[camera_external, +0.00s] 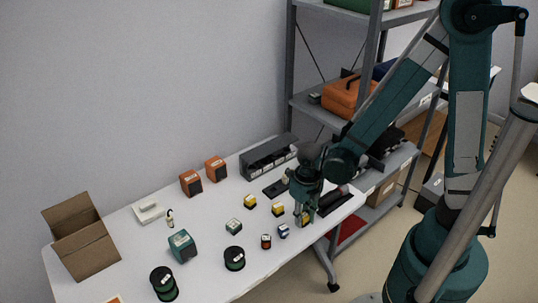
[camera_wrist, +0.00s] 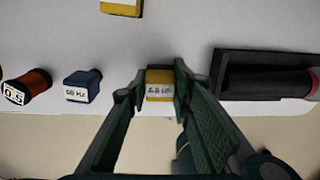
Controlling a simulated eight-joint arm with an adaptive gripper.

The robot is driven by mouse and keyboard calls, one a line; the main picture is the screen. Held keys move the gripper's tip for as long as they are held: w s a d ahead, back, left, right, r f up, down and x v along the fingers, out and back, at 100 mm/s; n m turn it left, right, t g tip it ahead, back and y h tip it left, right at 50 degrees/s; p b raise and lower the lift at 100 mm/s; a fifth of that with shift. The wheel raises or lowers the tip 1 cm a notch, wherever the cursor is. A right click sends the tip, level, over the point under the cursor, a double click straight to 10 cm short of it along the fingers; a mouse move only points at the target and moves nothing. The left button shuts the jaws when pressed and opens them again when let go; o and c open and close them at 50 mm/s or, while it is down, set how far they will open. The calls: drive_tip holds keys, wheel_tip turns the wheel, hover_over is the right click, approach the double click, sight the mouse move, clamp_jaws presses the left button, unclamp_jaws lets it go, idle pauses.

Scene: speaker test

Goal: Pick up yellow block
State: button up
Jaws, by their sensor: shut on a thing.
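A yellow block (camera_wrist: 160,84) with a white label sits between the fingertips of my gripper (camera_wrist: 152,92) in the wrist view, near the table's front edge. In the external view my gripper (camera_external: 305,213) points down at the table's right front, with the yellow block (camera_external: 305,219) mostly hidden by the fingers. My gripper is shut on this block. I cannot tell whether the block touches the table. Two other yellow blocks stand on the table, one nearer my gripper (camera_external: 278,209) and one farther left (camera_external: 250,202).
A blue labelled block (camera_wrist: 83,86) and a red-and-black piece (camera_wrist: 27,87) lie left of my gripper. A black tray (camera_wrist: 268,77) lies close on the right. The white table (camera_external: 205,212) has several more blocks, and a grey shelf (camera_external: 297,99) stands behind.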

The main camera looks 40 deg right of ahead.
sight(305, 217)
drive_tip(key=shift+r+p, duration=1.5)
drive_tip(key=shift+r, duration=3.5)
drive_tip(key=shift+w, duration=0.15)
drive_tip(key=shift+w+d+r+m, duration=0.1)
drive_tip(key=shift+w+d+m, duration=0.05)
drive_tip(key=shift+w+m, duration=0.45)
drive_tip(key=w+d+r+m, duration=0.1)
drive_tip(key=w+d+m, duration=0.6)
drive_tip(key=w+m, duration=0.3)
drive_tip(key=w+d+r+m, duration=0.1)
drive_tip(key=w+d+m, duration=0.6)
drive_tip(key=w+m, duration=0.3)
drive_tip(key=w+d+r+m, duration=0.2)
drive_tip(key=w+d+m, duration=0.5)
drive_tip(key=w+m, duration=0.3)
drive_tip(key=shift+d+r+m, duration=0.1)
drive_tip(key=shift+d+m, duration=0.1)
drive_tip(key=shift+m, duration=0.75)
drive_tip(key=shift+d+m, duration=0.2)
drive_tip(key=shift+m, duration=0.75)
drive_tip(key=shift+w+d+m, duration=0.25)
drive_tip(key=shift+d+m, duration=0.2)
drive_tip(key=shift+m, duration=0.05)
